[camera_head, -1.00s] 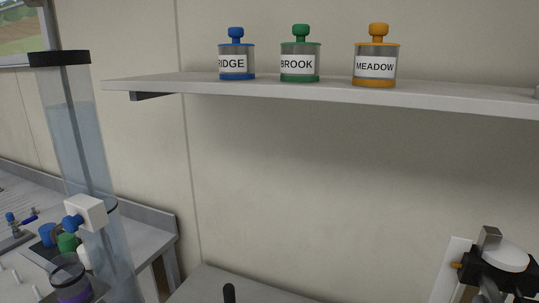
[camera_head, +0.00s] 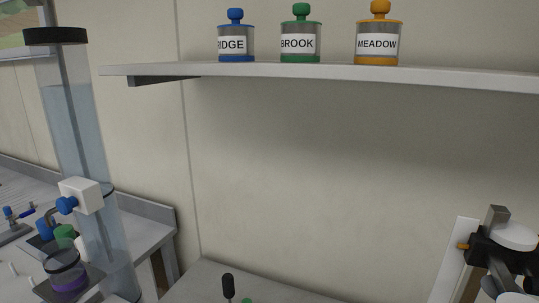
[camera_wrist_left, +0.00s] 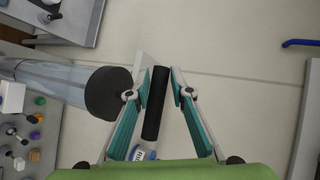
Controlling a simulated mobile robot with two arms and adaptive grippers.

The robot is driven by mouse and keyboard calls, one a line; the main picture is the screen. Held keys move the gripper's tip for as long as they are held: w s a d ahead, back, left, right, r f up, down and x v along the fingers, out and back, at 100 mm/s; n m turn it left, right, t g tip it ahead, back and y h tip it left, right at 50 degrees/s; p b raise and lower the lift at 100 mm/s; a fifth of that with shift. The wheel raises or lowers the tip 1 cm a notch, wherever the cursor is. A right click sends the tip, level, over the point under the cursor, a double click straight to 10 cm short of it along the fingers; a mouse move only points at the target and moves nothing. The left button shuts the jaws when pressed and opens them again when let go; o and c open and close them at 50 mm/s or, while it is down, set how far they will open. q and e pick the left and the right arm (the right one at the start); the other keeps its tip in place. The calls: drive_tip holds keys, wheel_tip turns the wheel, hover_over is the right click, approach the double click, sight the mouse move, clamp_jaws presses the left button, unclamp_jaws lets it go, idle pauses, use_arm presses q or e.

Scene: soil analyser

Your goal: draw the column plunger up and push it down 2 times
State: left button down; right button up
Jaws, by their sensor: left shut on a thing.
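The tall clear column (camera_head: 78,130) with a black cap (camera_head: 55,35) stands at the left of the head view, holding pale blue liquid. A white block with a blue knob (camera_head: 80,196) sits on its side. In the left wrist view the column's black cap (camera_wrist_left: 108,93) is just left of my left gripper (camera_wrist_left: 160,72). The gripper's teal fingers are shut on a black bar (camera_wrist_left: 155,103). I cannot tell whether this bar is the plunger's handle. My left gripper is outside the head view.
A shelf (camera_head: 430,76) above holds jars marked RIDGE (camera_head: 236,45), BROOK (camera_head: 298,45) and MEADOW (camera_head: 377,45). A black knob (camera_head: 228,284) stands over the bench below. A device with a white disc (camera_head: 514,236) is at the lower right.

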use_arm(q)
wheel_tip(320, 180, up, 10)
drive_tip(key=p, duration=0.7)
drive_tip(key=shift+p, duration=0.4)
wheel_tip(320, 180, down, 12)
drive_tip(key=b, duration=1.2)
drive_tip(key=shift+f, duration=0.15)
drive_tip(key=c, duration=1.7)
unclamp_jaws()
drive_tip(key=shift+r, duration=0.2)
